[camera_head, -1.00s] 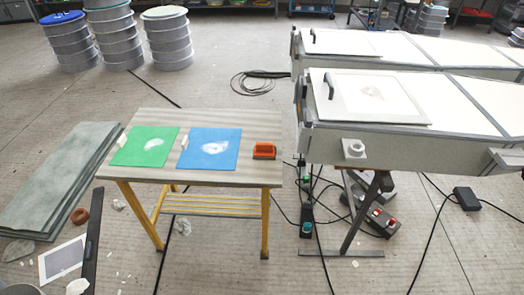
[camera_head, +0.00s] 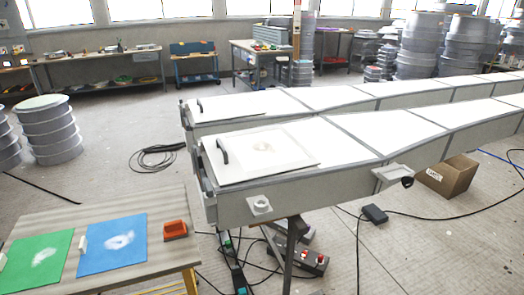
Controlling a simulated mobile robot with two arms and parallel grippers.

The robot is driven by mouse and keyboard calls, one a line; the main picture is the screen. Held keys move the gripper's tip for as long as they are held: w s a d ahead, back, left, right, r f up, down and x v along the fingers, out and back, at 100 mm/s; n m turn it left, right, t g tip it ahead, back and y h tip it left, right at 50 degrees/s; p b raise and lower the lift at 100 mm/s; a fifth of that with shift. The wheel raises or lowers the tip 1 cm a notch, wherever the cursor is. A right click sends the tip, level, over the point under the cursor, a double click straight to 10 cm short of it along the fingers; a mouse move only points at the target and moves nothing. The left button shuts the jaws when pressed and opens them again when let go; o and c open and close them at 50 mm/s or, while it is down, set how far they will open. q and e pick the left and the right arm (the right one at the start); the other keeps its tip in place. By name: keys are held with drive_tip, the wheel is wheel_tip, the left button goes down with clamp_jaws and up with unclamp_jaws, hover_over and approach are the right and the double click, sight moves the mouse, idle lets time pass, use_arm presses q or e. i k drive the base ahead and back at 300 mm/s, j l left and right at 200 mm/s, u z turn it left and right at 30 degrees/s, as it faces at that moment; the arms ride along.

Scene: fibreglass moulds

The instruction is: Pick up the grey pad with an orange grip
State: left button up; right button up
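The pad with an orange grip (camera_head: 175,229) sits on the right end of a small wooden-topped table (camera_head: 60,217) at the lower left. Its grip is bright orange and its base looks dark grey. It lies just right of a blue sheet (camera_head: 112,244) with a whitish patch. A green sheet (camera_head: 36,262) with a similar patch lies further left. Neither of my grippers shows in the head view.
Long white moulds (camera_head: 345,150) on grey frames stand right of the table, with a stand and cables beneath. A cardboard box (camera_head: 446,175) is on the floor at right. Coiled cable (camera_head: 157,157) lies on open floor behind the table. Stacked drums (camera_head: 47,130) stand at left.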

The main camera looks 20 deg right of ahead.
sight(176, 229)
drive_tip(key=i+l+u, duration=0.25)
drive_tip(key=l, duration=0.4)
drive_tip(key=i+l+u, duration=0.1)
drive_tip(key=i+l, duration=0.2)
drive_tip(key=i+l+u, duration=0.1)
drive_tip(key=l, duration=0.3)
